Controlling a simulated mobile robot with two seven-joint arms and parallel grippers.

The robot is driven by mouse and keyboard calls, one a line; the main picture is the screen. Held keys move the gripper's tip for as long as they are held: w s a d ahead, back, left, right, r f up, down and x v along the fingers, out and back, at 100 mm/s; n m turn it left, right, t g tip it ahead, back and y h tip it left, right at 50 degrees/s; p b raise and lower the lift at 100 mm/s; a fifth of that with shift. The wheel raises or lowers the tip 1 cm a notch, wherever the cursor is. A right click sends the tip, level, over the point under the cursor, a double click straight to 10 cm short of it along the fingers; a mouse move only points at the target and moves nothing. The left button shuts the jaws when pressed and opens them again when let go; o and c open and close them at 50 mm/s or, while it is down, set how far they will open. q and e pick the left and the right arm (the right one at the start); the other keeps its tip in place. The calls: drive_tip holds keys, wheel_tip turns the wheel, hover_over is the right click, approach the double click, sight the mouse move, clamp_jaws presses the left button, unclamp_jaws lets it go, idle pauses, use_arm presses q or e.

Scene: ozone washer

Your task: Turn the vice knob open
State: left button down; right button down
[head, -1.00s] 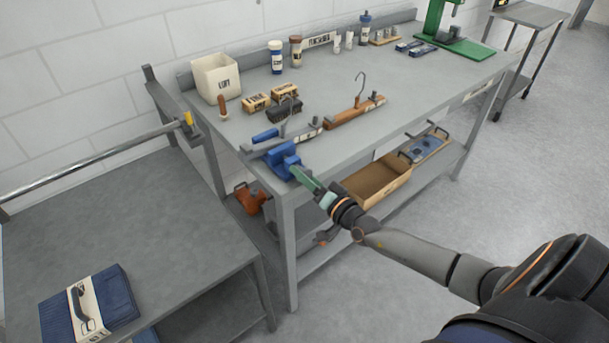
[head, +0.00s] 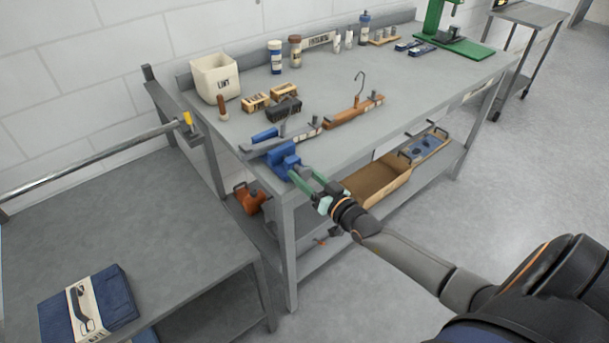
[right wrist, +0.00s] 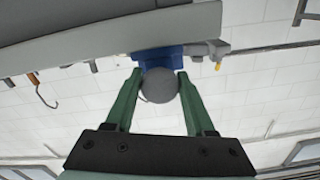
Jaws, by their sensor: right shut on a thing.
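The blue vice (head: 281,160) is fixed at the near left corner of the grey workbench (head: 330,150). It also shows in the right wrist view (right wrist: 160,56), at the bench edge. The round dark grey vice knob (right wrist: 159,85) sits between the green fingers of my right gripper (right wrist: 159,88), one finger on each side. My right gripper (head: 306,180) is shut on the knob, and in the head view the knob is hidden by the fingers. My left gripper is not in view.
An open cardboard box (head: 378,184) and a red can (head: 249,198) sit below. A lower grey table (head: 150,220) is at left.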

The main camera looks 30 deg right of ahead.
idle(0.3)
drive_tip(key=shift+c, duration=1.4)
unclamp_jaws()
drive_tip(key=shift+s, duration=0.15)
drive_tip(key=s+d, duration=0.1)
drive_tip(key=s, duration=1.1)
drive_tip(key=shift+b, duration=0.45)
drive_tip(key=shift+s, duration=0.1)
